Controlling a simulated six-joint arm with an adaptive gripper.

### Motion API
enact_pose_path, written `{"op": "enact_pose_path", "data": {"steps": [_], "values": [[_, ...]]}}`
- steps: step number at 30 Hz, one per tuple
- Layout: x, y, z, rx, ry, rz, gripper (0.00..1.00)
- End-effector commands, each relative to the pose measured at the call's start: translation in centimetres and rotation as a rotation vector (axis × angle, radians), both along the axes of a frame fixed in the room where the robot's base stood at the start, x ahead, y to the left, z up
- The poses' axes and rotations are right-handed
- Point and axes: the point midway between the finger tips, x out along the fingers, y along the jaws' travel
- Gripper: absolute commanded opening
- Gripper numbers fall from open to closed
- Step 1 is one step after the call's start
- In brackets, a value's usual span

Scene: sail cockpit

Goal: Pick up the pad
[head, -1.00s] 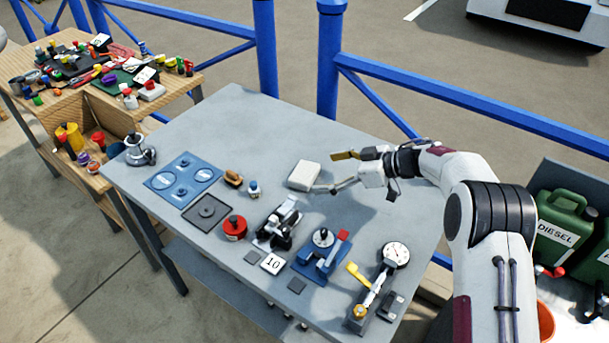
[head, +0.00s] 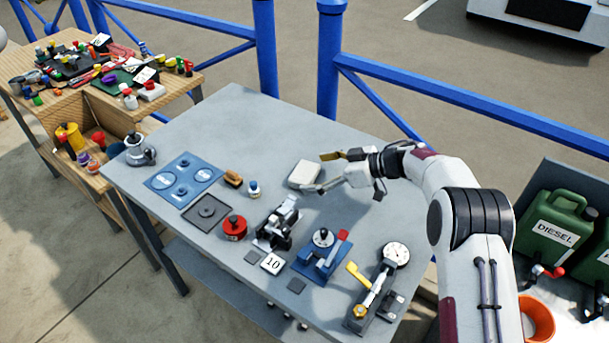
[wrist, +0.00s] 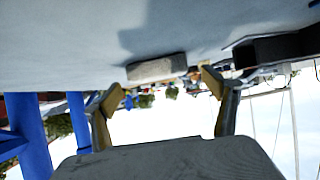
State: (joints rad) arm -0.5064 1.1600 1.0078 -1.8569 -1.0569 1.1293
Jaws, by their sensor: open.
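The pad (head: 303,174) is a pale, off-white block lying flat on the grey table. In the wrist view the pad (wrist: 157,68) is a grey block on the table surface, which shows upside down at the top. My gripper (head: 319,172) is open at the pad's right side, one finger toward its far side and one toward its near side. In the wrist view my gripper's fingers (wrist: 154,92) are spread apart with the pad showing between and beyond them. No contact can be made out.
The grey table (head: 262,128) is clear behind the pad. In front of it stand a black-and-silver device (head: 274,229), a red tin (head: 235,228) and a blue press (head: 321,254). A small brush (head: 233,179) lies to the left. Blue railings (head: 329,60) run behind the table.

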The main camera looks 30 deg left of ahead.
Motion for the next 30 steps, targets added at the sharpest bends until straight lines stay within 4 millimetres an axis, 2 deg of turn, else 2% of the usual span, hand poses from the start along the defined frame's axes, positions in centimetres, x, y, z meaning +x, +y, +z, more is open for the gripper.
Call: {"op": "enact_pose_path", "data": {"steps": [12,30], "values": [[-0.5,3.5,-1.6,-0.001,0.0,0.0,0.86],[-0.5,3.8,-1.7,0.0,0.0,-0.001,0.86]]}}
